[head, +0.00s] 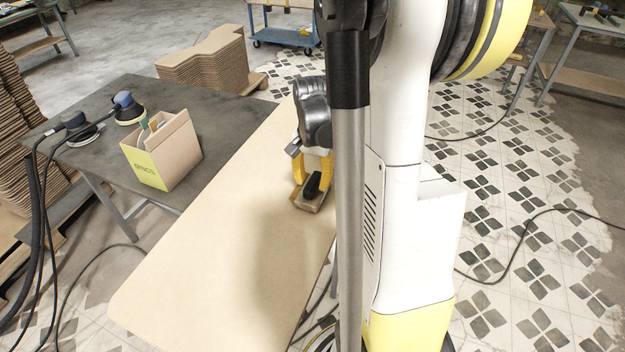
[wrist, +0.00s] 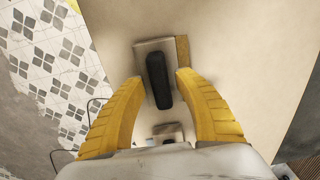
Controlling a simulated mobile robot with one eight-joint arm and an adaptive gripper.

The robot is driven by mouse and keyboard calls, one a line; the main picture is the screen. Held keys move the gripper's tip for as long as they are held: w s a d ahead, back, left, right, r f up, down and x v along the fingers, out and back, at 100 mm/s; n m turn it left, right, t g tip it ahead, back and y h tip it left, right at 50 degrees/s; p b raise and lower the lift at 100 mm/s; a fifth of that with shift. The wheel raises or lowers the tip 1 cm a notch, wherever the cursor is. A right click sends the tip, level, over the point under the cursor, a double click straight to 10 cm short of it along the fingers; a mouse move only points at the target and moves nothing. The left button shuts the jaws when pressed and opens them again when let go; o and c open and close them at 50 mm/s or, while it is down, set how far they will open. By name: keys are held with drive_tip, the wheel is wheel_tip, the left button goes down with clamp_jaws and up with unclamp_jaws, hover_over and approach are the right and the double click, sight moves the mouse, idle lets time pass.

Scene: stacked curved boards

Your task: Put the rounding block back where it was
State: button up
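The rounding block (head: 308,203) has a brown base and a black handle, and lies on the large beige board (head: 190,280). In the wrist view, the block's black handle (wrist: 158,80) stands upright in the picture, over its pale base. My gripper (wrist: 160,79) has its two yellow fingers spread, one on each side of the handle, with a small gap showing on both sides. In the head view my gripper (head: 312,178) is just above the block, and my arm partly covers it. Whether the fingers touch the handle farther down is hidden.
A dark table (head: 90,165) at left holds a cardboard box (head: 178,160) and two sanders (head: 128,110) with hoses. Stacked curved boards (head: 210,65) stand behind. A blue cart (head: 285,35) is at the back. The near part of the beige board is clear.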

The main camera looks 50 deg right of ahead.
sight(312, 181)
wheel_tip(312, 181, up, 13)
drive_tip(key=p, duration=0.5)
drive_tip(key=s+a+r+n+t, duration=0.1)
drive_tip(key=a+n, duration=0.3)
drive_tip(key=a, duration=0.4)
drive_tip(key=s+a+r+n+t, duration=0.2)
drive_tip(key=a+n, duration=0.3)
drive_tip(key=a, duration=0.4)
drive_tip(key=s+a+r+n+t, duration=0.1)
drive_tip(key=a+n+t, duration=0.3)
drive_tip(key=a, duration=0.4)
drive_tip(key=shift+s+a+r+n, duration=0.15)
drive_tip(key=shift+s+r+n, duration=0.2)
drive_tip(key=shift+s, duration=0.35)
